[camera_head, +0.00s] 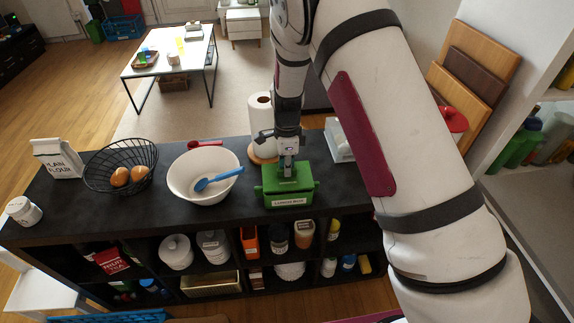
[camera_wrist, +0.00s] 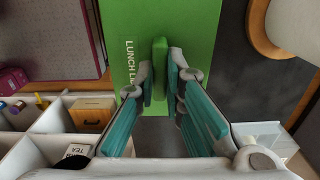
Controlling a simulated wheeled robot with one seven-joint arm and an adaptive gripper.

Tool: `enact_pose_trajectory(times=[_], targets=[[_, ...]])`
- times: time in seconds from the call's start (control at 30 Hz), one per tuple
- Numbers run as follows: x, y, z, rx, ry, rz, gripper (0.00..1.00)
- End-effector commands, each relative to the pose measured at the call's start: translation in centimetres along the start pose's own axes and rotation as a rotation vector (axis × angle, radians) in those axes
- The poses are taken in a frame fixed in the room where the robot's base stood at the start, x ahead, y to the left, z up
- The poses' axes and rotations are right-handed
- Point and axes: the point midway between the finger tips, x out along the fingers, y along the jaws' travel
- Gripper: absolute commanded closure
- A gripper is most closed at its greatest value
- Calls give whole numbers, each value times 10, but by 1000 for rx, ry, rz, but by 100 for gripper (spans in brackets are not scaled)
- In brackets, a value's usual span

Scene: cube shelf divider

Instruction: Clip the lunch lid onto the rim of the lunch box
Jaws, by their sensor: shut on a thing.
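The green lunch box (camera_head: 304,197) stands upright near the front edge of the dark counter, its white name label facing front. The green lunch lid (camera_head: 273,175) is over the top of the box. In the wrist view the lid (camera_wrist: 190,25) is a flat green panel with white lettering and a raised green grip. My gripper (camera_head: 288,173) points down over the box; in the wrist view its fingers (camera_wrist: 160,78) are shut on the raised grip. I cannot tell whether the lid touches the rim all round; the box rim is mostly hidden.
A white bowl (camera_head: 188,184) with a blue spoon (camera_head: 219,179) stands close left of the box. A paper towel roll (camera_head: 259,113) is behind it, and a white container (camera_head: 337,139) is at back right. Farther left are a wire basket (camera_head: 121,166) and a flour carton (camera_head: 58,160).

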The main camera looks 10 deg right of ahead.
Motion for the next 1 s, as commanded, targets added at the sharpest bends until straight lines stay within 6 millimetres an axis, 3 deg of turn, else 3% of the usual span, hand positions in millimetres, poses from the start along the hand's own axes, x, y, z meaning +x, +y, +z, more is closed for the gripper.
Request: enact_pose_trajectory(times=[0.73, 0.77, 0.83, 1.0], targets=[[16, 0, 0, 0, 0, 1, 100], [15, 0, 0, 0, 0, 1, 83], [15, 0, 0, 0, 0, 1, 67], [15, 0, 0, 0, 0, 1, 66]])
